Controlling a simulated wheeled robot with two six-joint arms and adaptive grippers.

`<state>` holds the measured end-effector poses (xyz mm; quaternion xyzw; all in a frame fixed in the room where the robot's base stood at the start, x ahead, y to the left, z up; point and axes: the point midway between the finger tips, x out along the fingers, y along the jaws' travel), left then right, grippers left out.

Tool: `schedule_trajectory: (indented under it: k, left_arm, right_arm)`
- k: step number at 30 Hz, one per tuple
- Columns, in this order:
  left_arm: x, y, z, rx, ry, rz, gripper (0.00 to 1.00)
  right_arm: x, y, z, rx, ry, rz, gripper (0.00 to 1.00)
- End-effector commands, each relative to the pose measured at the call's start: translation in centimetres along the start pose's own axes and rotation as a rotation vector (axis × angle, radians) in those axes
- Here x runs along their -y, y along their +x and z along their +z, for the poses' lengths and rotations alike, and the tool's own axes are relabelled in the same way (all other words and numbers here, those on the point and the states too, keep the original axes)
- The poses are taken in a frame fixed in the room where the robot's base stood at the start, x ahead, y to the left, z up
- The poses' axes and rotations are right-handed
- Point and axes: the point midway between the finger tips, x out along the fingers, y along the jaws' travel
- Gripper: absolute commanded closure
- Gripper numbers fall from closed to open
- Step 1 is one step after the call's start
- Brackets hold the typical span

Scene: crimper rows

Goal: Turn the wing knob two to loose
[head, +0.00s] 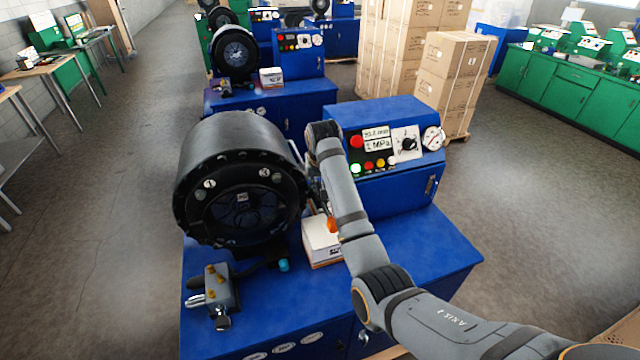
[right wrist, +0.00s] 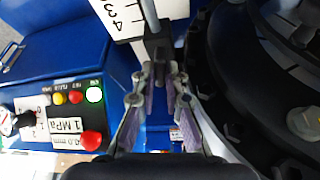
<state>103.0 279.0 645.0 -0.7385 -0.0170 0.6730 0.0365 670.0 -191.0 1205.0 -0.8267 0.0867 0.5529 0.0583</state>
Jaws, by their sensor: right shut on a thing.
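My right gripper (right wrist: 160,82) shows in the right wrist view, with its two fingers closed on a dark grey piece (right wrist: 157,47) that has a pale rod above it. This piece looks like a wing knob; I cannot read a number on it or tell its turn. A white scale plate with black figures (right wrist: 128,18) is beside it. In the head view my right arm reaches in between the round black crimper head (head: 240,135) and the blue control box (head: 375,112), and hides the fingers and the knob. My left gripper is not in view.
A white box (head: 318,241) stands on the blue bench (head: 435,250) close to my arm. A grey valve block with brass fittings (head: 217,287) is at the front left. The control panel's buttons (right wrist: 75,97) are left of my fingers; the black ring (right wrist: 210,80) is close on the right.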

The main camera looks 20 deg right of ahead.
Motion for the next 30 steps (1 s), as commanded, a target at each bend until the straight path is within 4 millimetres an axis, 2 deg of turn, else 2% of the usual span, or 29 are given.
schedule_trajectory:
  k: [5, 12, 21, 22, 26, 30]
  left_arm:
    - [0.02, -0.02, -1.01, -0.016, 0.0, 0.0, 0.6]
    - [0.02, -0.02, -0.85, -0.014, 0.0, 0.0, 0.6]
    - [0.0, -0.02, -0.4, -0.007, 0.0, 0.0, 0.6]
    - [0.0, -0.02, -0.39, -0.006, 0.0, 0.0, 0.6]
    - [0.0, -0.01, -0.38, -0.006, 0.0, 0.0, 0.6]
    - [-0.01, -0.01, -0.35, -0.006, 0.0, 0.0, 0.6]
  right_arm:
    - [-0.08, -0.04, -0.03, 0.0, -0.019, -0.008, 1.0]
    - [-0.23, -0.03, -0.06, 0.0, -0.222, -0.091, 1.0]
    - [-0.17, -0.06, -0.07, -0.001, -0.241, -0.099, 1.0]
    - [-0.17, -0.07, -0.08, -0.001, -0.241, -0.099, 0.85]
    - [-0.16, -0.06, -0.07, -0.001, -0.24, -0.099, 0.67]
    - [-0.16, -0.05, -0.06, 0.0, -0.24, -0.099, 0.66]
